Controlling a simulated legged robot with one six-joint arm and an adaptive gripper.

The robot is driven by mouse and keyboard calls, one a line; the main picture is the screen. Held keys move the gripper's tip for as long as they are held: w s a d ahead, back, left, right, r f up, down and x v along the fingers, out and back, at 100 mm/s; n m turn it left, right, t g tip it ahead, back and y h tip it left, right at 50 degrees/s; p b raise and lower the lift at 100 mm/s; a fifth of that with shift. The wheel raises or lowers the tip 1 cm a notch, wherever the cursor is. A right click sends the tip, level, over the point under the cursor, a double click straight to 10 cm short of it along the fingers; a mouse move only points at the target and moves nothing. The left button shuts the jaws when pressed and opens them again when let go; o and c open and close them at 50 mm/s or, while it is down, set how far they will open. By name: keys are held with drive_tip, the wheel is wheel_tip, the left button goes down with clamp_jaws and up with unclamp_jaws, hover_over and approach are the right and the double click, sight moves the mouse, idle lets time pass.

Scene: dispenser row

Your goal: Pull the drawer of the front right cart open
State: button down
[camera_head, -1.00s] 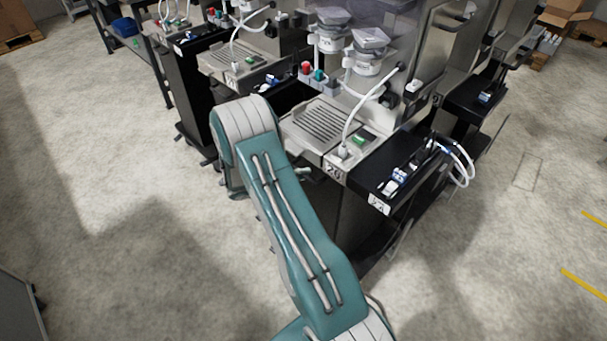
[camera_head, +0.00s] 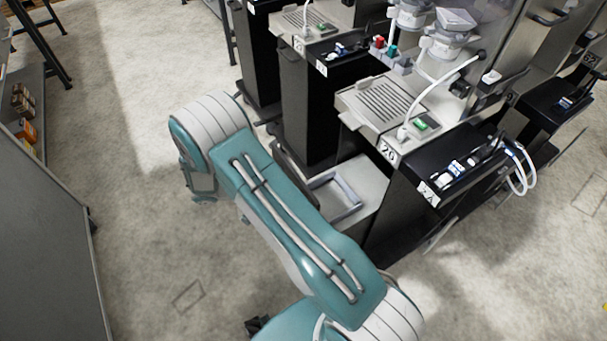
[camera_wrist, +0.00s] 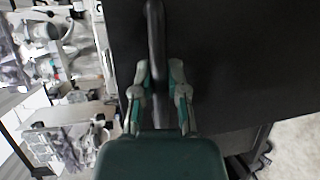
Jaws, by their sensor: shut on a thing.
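In the wrist view, my gripper (camera_wrist: 159,98) is shut on a dark bar handle (camera_wrist: 155,35) on the drawer's black front (camera_wrist: 235,60). In the head view, my arm hides the gripper, the handle and part of the drawer.
Another black cart (camera_head: 308,115) stands behind, to the left of this one. A black side unit with white hoses (camera_head: 520,170) is on the right. A grey panel (camera_head: 45,200) stands at far left. Floor between that panel and my arm is clear.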

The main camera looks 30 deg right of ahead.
drive_tip(key=a, duration=0.3)
drive_tip(key=shift+s+a+f, duration=0.2)
drive_tip(key=shift+s+f, duration=0.05)
drive_tip(key=c, duration=0.6)
unclamp_jaws()
drive_tip(key=shift+c, duration=0.2)
drive_tip(key=shift+r, duration=0.1)
drive_tip(key=shift+w, duration=0.15)
drive_tip(key=v, duration=1.2)
